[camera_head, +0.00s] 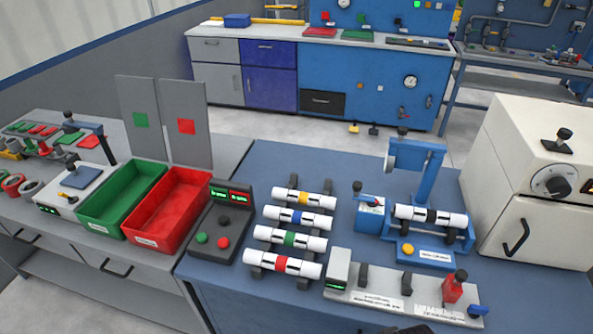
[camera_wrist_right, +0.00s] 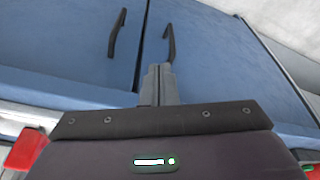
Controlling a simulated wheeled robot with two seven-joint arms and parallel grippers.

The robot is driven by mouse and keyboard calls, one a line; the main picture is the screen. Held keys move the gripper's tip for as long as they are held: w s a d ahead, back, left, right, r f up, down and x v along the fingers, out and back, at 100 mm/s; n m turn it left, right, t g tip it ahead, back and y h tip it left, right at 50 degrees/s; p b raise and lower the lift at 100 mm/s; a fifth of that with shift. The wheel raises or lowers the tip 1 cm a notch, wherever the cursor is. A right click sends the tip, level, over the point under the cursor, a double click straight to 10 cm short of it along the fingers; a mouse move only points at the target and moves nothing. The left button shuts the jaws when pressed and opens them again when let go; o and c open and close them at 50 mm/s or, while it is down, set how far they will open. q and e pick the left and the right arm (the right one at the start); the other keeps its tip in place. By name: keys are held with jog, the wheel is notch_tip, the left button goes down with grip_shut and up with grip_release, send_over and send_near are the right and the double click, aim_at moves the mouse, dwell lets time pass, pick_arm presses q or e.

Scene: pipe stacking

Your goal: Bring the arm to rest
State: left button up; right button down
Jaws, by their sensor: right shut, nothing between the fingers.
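My right gripper (camera_wrist_right: 158,70) shows in the right wrist view with its two grey fingers together and nothing between them. In that view it is in front of blue cabinet doors (camera_wrist_right: 70,50) with two dark handles. I cannot tell whether the fingertips touch the doors. In the head view a dark shape shows at the bottom edge, and neither gripper is clear there. My left gripper is not in view. Several white pipes with coloured bands, among them a red-banded pipe (camera_head: 283,263), lie on a rack on the blue table. A black-banded pipe (camera_head: 430,215) lies on the blue fixture.
A control box (camera_head: 219,225) and a grey measuring base (camera_head: 390,300) stand on the blue table (camera_head: 250,300). A green bin (camera_head: 118,196) and a red bin (camera_head: 166,212) are at left. A white oven-like machine (camera_head: 530,180) stands at right.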

notch_tip(320, 180, down, 15)
jog(key=s, duration=0.3)
jog(key=s+d+f+g, duration=0.1)
jog(key=s+d+f, duration=0.1)
jog(key=s+f, duration=0.8)
jog(key=s+d+f+g, duration=0.1)
jog(key=s+d+f, duration=0.1)
jog(key=s+f, duration=0.8)
jog(key=shift+s+f, duration=0.25)
jog(key=shift+f, duration=0.05)
